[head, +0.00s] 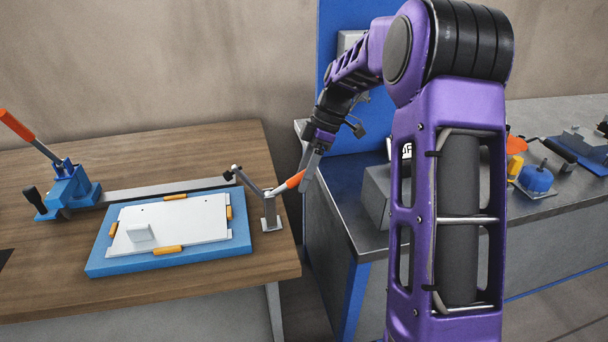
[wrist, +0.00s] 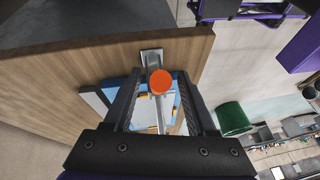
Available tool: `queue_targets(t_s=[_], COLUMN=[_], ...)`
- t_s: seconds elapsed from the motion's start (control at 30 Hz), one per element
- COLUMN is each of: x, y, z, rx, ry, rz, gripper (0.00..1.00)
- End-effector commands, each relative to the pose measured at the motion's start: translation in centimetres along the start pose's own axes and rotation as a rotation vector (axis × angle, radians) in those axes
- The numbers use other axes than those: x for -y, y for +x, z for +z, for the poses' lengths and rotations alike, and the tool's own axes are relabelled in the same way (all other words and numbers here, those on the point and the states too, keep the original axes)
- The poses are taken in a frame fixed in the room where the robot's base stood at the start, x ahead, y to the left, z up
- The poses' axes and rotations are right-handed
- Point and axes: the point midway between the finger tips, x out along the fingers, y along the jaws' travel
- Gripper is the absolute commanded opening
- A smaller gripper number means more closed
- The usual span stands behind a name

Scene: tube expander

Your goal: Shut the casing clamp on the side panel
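The casing clamp (head: 269,212) stands on a grey post at the right edge of the wooden table. Its arm with a dark tip (head: 243,180) is raised, tilted up and away from the white side panel (head: 180,222). Its orange handle (head: 292,181) slants up to the right, toward my gripper (head: 311,166). In the wrist view the handle's round orange end (wrist: 161,82) lies between the two black fingers of my gripper (wrist: 160,76). The fingers are apart, with a gap on both sides of the handle. The panel lies flat on a blue fixture (head: 215,250).
A blue lever device (head: 68,190) with an orange handle and a long grey bar stands at the table's left. A grey workbench (head: 345,195) with a grey block (head: 376,190) and tools stands right, across a gap. A green cylinder (wrist: 232,118) shows in the wrist view.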

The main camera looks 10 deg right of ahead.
Motion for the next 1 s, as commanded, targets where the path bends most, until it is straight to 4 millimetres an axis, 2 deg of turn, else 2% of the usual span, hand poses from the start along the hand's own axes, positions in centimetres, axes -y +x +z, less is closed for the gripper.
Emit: queue_targets(t_s=[0.03, 0.3, 1.0], x=[0.0, 0.0, 0.03], y=[-0.01, -0.03, -0.04], z=[0.0, 0.01, 0.01], rx=[0.0, 0.0, 0.0], ry=[0.0, 0.0, 0.0], rz=[0.0, 0.0, -0.001], gripper=[0.5, 0.01, 0.0])
